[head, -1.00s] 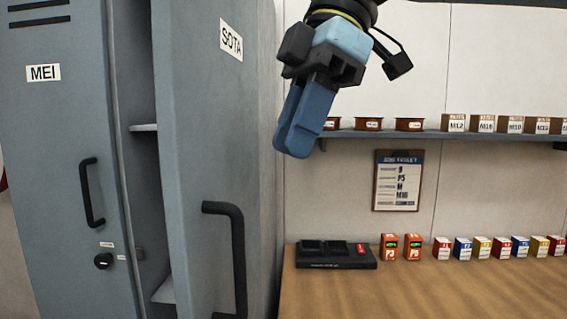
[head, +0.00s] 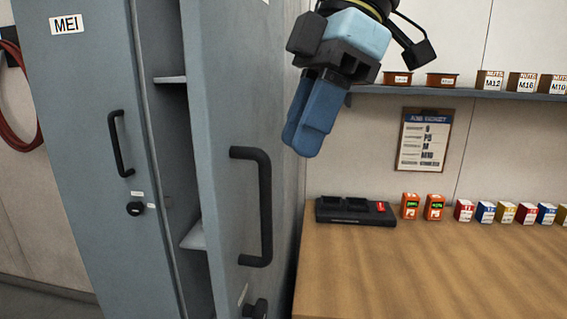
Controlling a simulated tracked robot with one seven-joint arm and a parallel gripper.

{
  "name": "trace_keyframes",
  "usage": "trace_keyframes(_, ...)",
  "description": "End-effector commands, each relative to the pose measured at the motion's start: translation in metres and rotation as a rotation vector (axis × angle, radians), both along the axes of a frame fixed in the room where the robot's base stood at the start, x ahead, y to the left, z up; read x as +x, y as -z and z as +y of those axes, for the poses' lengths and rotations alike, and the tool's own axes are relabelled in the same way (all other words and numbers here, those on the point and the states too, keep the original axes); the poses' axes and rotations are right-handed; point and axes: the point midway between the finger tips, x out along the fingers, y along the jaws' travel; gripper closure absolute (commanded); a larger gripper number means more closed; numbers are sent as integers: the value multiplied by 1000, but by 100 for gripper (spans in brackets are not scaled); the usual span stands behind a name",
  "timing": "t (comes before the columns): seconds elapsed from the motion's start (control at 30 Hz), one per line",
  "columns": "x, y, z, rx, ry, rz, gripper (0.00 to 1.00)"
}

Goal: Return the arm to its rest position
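My gripper (head: 301,143) hangs at the top middle of the head view, its two blue fingers pointing down and slightly left. The fingers lie side by side with no visible gap, and nothing shows between them. It is in front of the wall, just right of the open locker door (head: 225,110) and above the back left of the bench. The upper part of my arm is cut off by the top of the picture.
The grey locker marked MEI (head: 85,150) stands at left, next to the ajar door with its black handle (head: 265,205). The wooden bench (head: 420,270) has a black charger (head: 345,211) and several small boxes at its back. A shelf (head: 455,92) and clipboard (head: 424,140) are on the wall.

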Motion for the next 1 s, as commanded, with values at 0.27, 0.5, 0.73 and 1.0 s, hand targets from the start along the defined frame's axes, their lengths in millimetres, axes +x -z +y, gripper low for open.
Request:
trace_keyframes(0.27, -8, 41, 16, -2, -1, 0, 75)
trace_keyframes(0.5, -11, 63, 25, -1, -2, 1, 75)
trace_keyframes(0.73, -12, 69, 28, 0, -2, 0, 75)
trace_keyframes(1.0, -12, 69, 28, 0, -1, 0, 75)
